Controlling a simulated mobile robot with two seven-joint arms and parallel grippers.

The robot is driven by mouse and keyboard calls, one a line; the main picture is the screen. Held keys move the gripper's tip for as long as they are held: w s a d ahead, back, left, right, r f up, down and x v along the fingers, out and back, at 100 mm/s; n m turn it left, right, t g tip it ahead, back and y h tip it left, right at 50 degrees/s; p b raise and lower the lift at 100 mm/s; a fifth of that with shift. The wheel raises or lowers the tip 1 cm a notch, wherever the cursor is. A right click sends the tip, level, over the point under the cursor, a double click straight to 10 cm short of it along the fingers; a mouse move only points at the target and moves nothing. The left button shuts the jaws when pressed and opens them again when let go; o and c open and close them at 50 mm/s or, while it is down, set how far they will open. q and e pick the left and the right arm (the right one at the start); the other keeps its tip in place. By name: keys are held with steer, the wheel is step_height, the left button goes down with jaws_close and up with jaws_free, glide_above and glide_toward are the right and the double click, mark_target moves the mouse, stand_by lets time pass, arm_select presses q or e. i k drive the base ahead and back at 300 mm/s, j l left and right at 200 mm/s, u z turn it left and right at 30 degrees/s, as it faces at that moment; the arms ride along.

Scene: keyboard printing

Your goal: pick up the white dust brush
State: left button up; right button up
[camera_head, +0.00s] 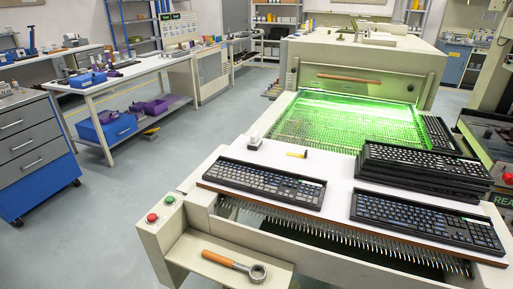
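A small white upright object (254,141) stands on the white work surface of the machine, left of the green-lit bed and behind the left keyboard. It may be the white dust brush, but it is too small to make out bristles. A small yellow and black item (297,153) lies to its right, apart from it. Neither of my grippers is in view.
A black keyboard (262,182) lies near the white object, another keyboard (427,220) lies front right, and a stack of keyboards (425,165) stands behind that. The green-lit bed (350,121) is further back. A wrench-like tool (236,266) with an orange handle lies on the front shelf.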

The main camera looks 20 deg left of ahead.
mark_target(255, 142)
steer(key=u, duration=2.95)
steer(key=i+j+u, duration=0.2)
steer(key=i, duration=0.9)
steer(key=i+z, duration=0.3)
steer(key=i, duration=1)
steer(key=i+z, duration=0.7)
steer(key=i+j+z, duration=0.1)
steer(key=z, duration=0.3)
steer(key=i+l+z, duration=0.1)
steer(key=i+z, duration=0.15)
steer(key=z, duration=0.15)
steer(key=i+z, duration=0.25)
steer(key=z, duration=0.15)
steer(key=i+z, duration=0.4)
steer(key=i+l+z, duration=0.1)
steer(key=i, duration=1.1)
